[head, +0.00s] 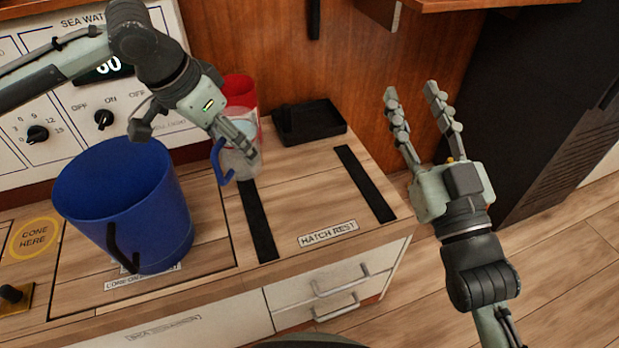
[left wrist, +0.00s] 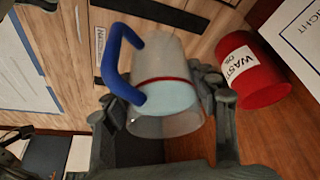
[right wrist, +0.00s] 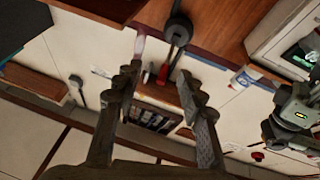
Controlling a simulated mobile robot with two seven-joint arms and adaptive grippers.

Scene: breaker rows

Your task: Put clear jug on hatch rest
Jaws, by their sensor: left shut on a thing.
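The clear jug (head: 240,160) has a blue handle and a red band. It also shows in the left wrist view (left wrist: 165,65), between the fingers. My left gripper (head: 236,140) is shut on the jug, near the left black strip of the hatch rest. I cannot tell whether the jug touches the counter. The hatch rest (head: 312,195) is a wooden counter section with two black strips and a label at its front edge. My right gripper (head: 412,100) is open and empty, right of the counter; its spread fingers also show in the right wrist view (right wrist: 155,95).
A big blue bucket (head: 125,205) stands left of the hatch rest. A red waste container (head: 240,92) stands behind the jug; it also shows in the left wrist view (left wrist: 255,70). A black tray (head: 308,122) lies at the back. The area between the strips is clear.

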